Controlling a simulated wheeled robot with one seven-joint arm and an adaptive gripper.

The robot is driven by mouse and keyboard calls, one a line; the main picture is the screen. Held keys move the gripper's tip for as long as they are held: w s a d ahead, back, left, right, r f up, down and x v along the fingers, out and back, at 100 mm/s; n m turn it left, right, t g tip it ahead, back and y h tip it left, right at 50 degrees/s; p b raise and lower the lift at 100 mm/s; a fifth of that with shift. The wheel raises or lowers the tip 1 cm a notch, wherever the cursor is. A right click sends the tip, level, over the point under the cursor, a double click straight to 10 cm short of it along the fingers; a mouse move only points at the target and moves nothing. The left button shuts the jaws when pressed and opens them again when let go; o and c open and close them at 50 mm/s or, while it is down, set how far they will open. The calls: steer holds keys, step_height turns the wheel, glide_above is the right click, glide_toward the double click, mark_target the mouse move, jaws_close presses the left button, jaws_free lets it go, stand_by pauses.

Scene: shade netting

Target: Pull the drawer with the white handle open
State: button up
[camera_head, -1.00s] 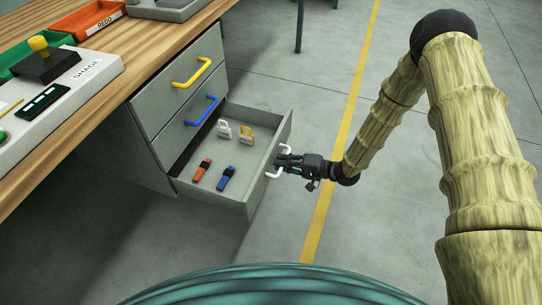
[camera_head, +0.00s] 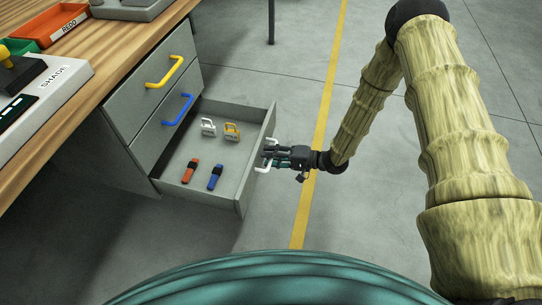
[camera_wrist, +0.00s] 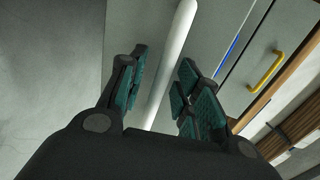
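The drawer (camera_head: 197,190) is the lowest of the grey cabinet and stands pulled well out. Its white handle (camera_head: 264,166) is on its front face, and it also shows as a white bar in the wrist view (camera_wrist: 174,55). My gripper (camera_head: 273,157) is at the handle, with its fingers on either side of the bar. In the wrist view the teal-padded fingers (camera_wrist: 162,88) stand apart, with gaps visible beside the bar. The gripper is open around the handle.
In the drawer lie a white padlock (camera_head: 208,127), a yellow padlock (camera_head: 232,132), an orange item (camera_head: 190,172) and a blue item (camera_head: 215,176). Above are shut drawers with blue (camera_head: 178,110) and yellow (camera_head: 165,73) handles.

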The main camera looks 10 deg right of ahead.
steer(key=v, duration=1.2)
steer(key=shift+f, duration=0.1)
stand_by(0.4)
steer(key=s+a+f+h, duration=0.2)
steer(key=s+f+h, duration=0.6)
steer(key=s+f, duration=0.2)
steer(key=s+d+f+n+g+h, duration=0.1)
steer(key=s+d+n+g+h, duration=0.15)
steer(key=s, duration=0.85)
steer(key=s+d+f+n+g+h, duration=0.1)
steer(key=s+d+g+h, duration=0.25)
steer(key=s, duration=0.85)
step_height(320, 180, up, 22)
steer(key=p, duration=2.1)
steer(key=shift+s+a+p, duration=0.2)
steer(key=shift+a+p, duration=0.15)
steer(key=shift+p, duration=0.05)
